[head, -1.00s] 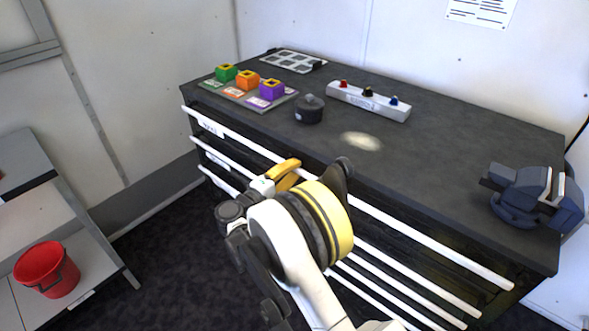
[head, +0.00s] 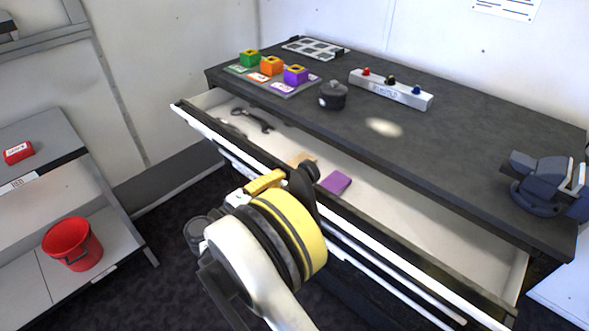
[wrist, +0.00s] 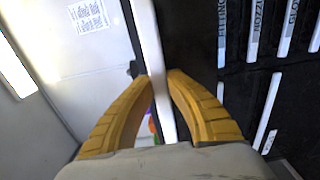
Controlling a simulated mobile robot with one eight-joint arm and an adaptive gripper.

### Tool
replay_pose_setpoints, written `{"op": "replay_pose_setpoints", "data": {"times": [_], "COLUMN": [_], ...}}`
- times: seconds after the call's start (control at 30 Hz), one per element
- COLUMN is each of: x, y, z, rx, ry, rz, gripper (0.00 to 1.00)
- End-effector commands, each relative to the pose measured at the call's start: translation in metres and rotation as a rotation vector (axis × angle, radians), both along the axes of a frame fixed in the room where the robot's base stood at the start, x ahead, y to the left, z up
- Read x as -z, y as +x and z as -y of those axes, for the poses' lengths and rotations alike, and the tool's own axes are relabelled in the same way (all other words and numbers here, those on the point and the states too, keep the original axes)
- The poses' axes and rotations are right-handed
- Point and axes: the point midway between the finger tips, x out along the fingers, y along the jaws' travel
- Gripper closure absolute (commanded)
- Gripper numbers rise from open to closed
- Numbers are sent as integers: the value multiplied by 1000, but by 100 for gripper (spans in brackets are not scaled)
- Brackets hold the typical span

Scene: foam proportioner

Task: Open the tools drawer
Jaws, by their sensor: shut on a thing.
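The top drawer (head: 420,272) of the dark workbench is pulled out, with its pale interior showing in the head view. A wrench (head: 252,118), a purple block (head: 336,183) and a tan piece (head: 301,160) lie inside. My gripper (wrist: 160,82) is shut on the white bar handle (wrist: 150,45) of this drawer, with one yellow finger on each side of the bar in the wrist view. In the head view the wrist and yellow band of my arm hide the middle of the handle and the fingertips. The drawer's label cannot be read.
On the bench top (head: 450,150) stand colored blocks on a tray, a black round pot (head: 332,95), a white button box (head: 390,88) and a blue vise (head: 545,185). A shelf with a red bucket (head: 72,244) stands at the left.

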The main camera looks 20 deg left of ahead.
Motion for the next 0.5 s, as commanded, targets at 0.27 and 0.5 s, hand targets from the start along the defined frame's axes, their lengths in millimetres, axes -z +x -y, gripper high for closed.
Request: {"op": "replay_pose_setpoints", "data": {"times": [0.27,0.5], "x": [0,0], "y": [-46,-63], "z": [-20,-26], "rx": [-2,0], "ry": [0,0], "rz": [0,0], "gripper": [100,100]}}
